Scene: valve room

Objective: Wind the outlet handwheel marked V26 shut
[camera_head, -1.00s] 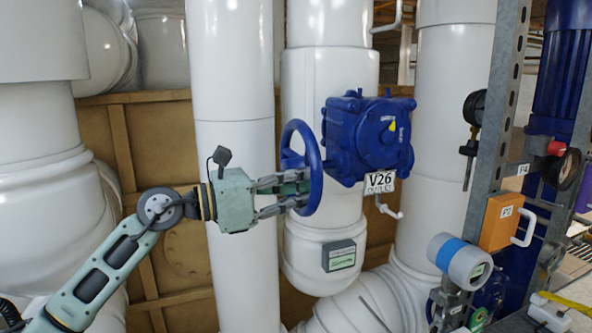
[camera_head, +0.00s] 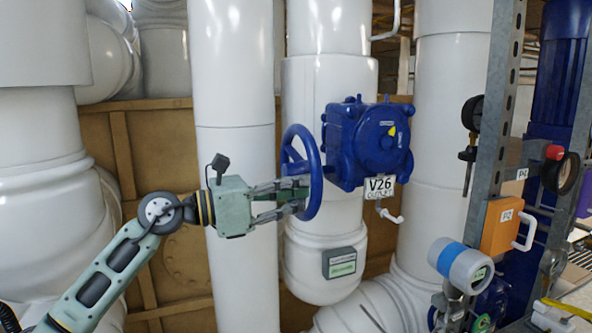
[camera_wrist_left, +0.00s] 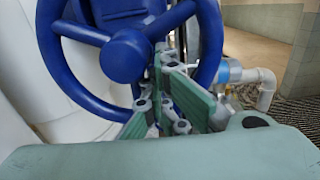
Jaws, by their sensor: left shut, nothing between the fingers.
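The blue handwheel (camera_head: 315,165) stands nearly edge-on in the head view, left of its blue gearbox (camera_head: 370,145). A white tag reading V26 (camera_head: 380,187) hangs below the gearbox. My left gripper (camera_head: 300,198) reaches in from the left at the lower part of the wheel. Its fingers are shut with nothing held between them. In the left wrist view the wheel's hub (camera_wrist_left: 127,57), spokes and rim fill the upper middle. The green fingers (camera_wrist_left: 170,88) lie at the wheel's lower right, beside a spoke and overlapping the rim. Whether they touch it is unclear. My right gripper is not in view.
Thick white pipes (camera_head: 232,80) stand behind the arm and the valve. A grey post (camera_head: 490,130) rises on the right, with an orange box (camera_head: 501,225) and gauges near it. A blue-and-white round instrument (camera_head: 460,263) sits low on the right.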

